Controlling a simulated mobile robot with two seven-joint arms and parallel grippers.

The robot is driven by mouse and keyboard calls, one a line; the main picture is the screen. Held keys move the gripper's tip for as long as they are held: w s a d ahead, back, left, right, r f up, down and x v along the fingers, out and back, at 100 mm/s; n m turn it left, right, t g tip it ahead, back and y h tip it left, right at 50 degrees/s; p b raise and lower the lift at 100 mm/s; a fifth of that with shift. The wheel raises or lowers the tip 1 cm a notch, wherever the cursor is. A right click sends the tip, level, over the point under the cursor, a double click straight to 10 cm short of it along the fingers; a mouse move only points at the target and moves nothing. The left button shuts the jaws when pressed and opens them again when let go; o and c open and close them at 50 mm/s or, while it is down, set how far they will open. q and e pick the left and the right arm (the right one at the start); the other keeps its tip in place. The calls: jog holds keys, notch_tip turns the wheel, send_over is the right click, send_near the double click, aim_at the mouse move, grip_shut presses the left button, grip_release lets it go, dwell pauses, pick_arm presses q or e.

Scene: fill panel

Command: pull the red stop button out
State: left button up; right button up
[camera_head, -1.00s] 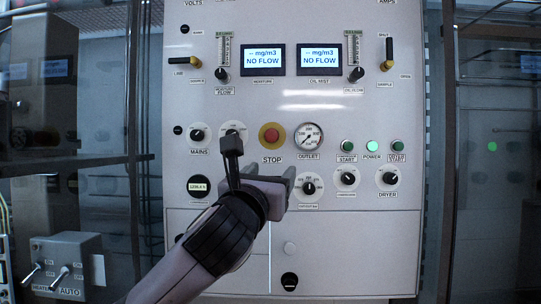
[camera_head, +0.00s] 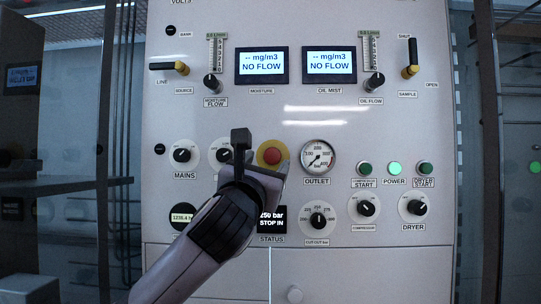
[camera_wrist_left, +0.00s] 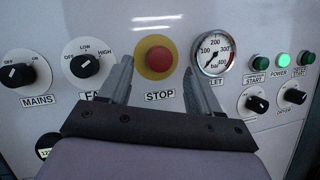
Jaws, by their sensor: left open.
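The red stop button (camera_head: 271,155) sits on a yellow round base on the white panel, left of the outlet gauge. In the left wrist view the red stop button (camera_wrist_left: 159,59) shows whole, above its STOP label. My left gripper (camera_head: 262,160) is in front of the panel and hides the lower part of the button's base in the head view. In the left wrist view its two fingers (camera_wrist_left: 158,88) are spread apart, one on each side below the button, with nothing between them. I cannot tell how far the fingertips are from the panel. My right gripper is not seen.
The outlet gauge (camera_head: 317,157) is right of the button. The MAINS knob (camera_head: 182,154) and a fan knob (camera_wrist_left: 84,64) are to its left. A status display (camera_head: 271,220) reading "STOP IN" is below, partly behind my left arm. Green lamps (camera_head: 395,168) are farther right.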

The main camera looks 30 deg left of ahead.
aim_at(271, 156)
pick_arm(q)
jog(key=shift+p+x, duration=0.4)
jog(key=shift+x, duration=1.75)
